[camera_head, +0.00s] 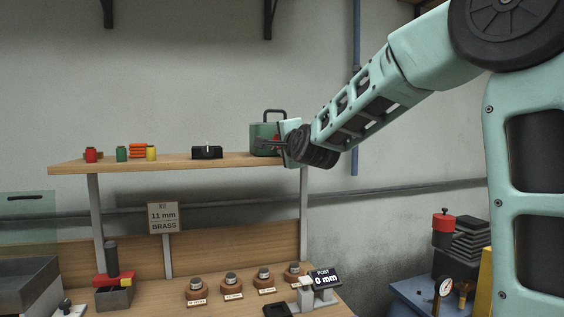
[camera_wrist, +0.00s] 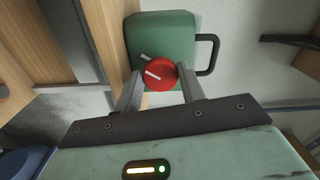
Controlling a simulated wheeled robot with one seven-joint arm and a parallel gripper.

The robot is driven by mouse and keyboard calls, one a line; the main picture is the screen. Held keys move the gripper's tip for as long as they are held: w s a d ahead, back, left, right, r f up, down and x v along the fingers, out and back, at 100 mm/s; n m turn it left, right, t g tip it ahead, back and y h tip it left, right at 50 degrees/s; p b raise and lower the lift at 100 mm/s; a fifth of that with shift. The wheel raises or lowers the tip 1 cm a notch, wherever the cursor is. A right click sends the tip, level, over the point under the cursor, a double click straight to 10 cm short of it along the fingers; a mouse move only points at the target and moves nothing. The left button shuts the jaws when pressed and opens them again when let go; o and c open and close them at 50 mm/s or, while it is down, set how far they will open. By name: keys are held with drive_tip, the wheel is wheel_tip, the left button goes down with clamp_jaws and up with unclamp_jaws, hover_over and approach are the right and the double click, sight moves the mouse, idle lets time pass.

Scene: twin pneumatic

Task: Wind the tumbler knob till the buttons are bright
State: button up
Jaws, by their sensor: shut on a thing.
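The tumbler is a green box (camera_head: 259,131) with a black handle on top, standing at the right end of the wooden shelf. In the wrist view the green box (camera_wrist: 165,30) has a round red tumbler knob (camera_wrist: 160,74) on its face, with a white mark on the knob and another white mark on the box near its edge. The two marks do not line up exactly. My gripper (camera_wrist: 160,78) is shut on the knob, one finger on each side. In the head view my gripper (camera_head: 277,144) partly covers the box. I cannot make out the buttons.
The shelf (camera_head: 180,163) also bears small red, green and yellow spools (camera_head: 122,154), an orange stack (camera_head: 137,150) and a black box (camera_head: 207,152). On the bench below stand several brown round bases (camera_head: 232,286) and a display reading 0 mm (camera_head: 325,279). Open air surrounds my forearm.

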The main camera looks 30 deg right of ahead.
drive_tip(key=m+b, duration=1)
drive_tip(key=b, duration=0.1)
drive_tip(key=shift+m, duration=0.3)
idle(0.3)
drive_tip(key=o, duration=1)
drive_tip(key=shift+d, duration=0.1)
drive_tip(key=shift+c, duration=0.2)
